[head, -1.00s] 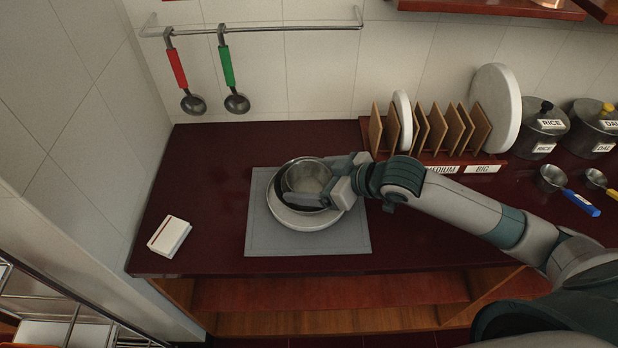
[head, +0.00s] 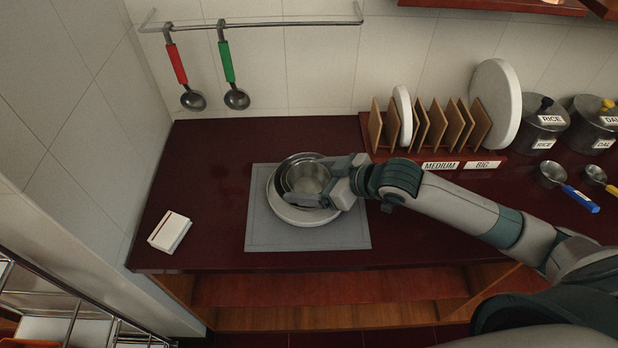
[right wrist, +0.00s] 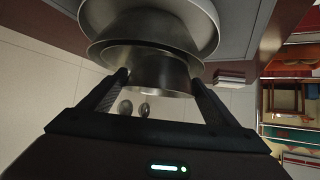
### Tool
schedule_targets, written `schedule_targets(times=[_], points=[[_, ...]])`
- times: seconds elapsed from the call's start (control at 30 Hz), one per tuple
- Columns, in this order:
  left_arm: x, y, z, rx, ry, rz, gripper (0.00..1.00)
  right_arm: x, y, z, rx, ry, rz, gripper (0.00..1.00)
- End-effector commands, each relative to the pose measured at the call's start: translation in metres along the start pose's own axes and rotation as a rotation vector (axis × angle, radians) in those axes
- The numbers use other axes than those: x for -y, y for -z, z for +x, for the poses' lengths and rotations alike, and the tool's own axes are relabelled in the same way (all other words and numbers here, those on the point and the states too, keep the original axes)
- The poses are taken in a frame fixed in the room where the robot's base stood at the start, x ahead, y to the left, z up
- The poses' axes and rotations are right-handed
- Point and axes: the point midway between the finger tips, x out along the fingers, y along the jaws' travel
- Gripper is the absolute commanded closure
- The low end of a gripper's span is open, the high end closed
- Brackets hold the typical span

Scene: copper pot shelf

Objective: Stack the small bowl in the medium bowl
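The small steel bowl (head: 306,177) is upright at the medium bowl, its wall within the medium bowl's rim in the head view. The medium steel bowl (head: 284,171) shows mostly as a rim behind and left of it. My right gripper (head: 326,186) comes in from the right, its fingers on opposite sides of the small bowl. In the right wrist view the small bowl (right wrist: 160,75) is between the fingertips, which appear to touch it. The medium bowl (right wrist: 110,52) is just beyond. Whether the small bowl's base rests inside is hidden. My left gripper is out of view.
A pale round dish (head: 298,216) lies beneath the bowls on a grey mat (head: 345,236). A plate rack (head: 440,128) and lidded pots (head: 545,122) stand behind my right arm. A small white box (head: 170,232) sits at left.

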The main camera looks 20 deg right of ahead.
Motion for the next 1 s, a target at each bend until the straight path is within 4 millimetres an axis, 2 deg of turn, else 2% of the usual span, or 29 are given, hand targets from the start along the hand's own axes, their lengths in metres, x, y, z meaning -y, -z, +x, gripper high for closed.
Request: schedule_targets(times=[0.03, 0.07, 0.4, 0.6, 0.77, 1.0], points=[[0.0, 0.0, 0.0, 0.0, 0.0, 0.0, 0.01, 0.0, -0.001, 0.0, 0.001, 0.0, 0.0, 0.05], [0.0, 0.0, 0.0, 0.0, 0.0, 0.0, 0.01, 0.0, -0.001, 0.0, 0.001, 0.001, 0.0, 0.0], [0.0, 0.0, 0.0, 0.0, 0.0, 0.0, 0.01, 0.0, 0.001, -0.001, 0.001, 0.001, 0.0, 0.0], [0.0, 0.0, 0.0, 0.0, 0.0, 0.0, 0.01, 0.0, 0.012, -0.007, -0.001, 0.0, -0.001, 0.0], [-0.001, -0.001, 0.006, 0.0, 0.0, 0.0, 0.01, -0.001, 0.008, -0.029, 0.001, -0.001, -0.002, 0.0], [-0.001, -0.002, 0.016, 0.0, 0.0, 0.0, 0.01, 0.0, 0.007, -0.071, 0.002, -0.001, -0.004, 0.0]])
